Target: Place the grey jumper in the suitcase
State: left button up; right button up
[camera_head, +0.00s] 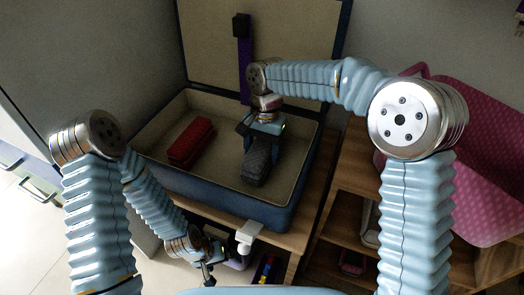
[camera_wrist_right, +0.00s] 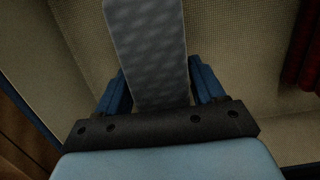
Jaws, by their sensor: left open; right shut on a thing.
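The open suitcase (camera_head: 257,207) is dark blue outside with a beige lining, and its raised lid (camera_head: 210,45) stands at the back. The grey jumper (camera_head: 257,163) is a folded, patterned bundle inside the case, right of middle. My right gripper (camera_head: 262,132) reaches down into the case and is shut on the jumper's far end. In the right wrist view the jumper (camera_wrist_right: 148,50) runs between the two blue fingers. I cannot tell whether the jumper touches the case floor. My left gripper (camera_head: 207,262) is open and empty, low in front of the case.
A red folded item (camera_head: 191,142) lies in the case's left half; it also shows in the right wrist view (camera_wrist_right: 306,50). A pink dotted container (camera_head: 485,150) stands at right by wooden shelves (camera_head: 345,215). Small coloured objects (camera_head: 266,268) sit on a lower shelf. A purple strap (camera_head: 243,60) hangs before the lid.

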jog(key=shift+f, duration=0.3)
jog(key=shift+f, duration=0.1)
jog(key=o, duration=1.3)
jog(key=shift+r, duration=0.3)
jog(key=r, duration=0.4)
jog(key=w+r+p, duration=0.1)
jog(key=r, duration=0.3)
jog(key=r+p, duration=0.1)
jog(key=r, duration=0.2)
jog(key=shift+w+d+r, duration=0.3)
jog(key=shift+r, duration=0.1)
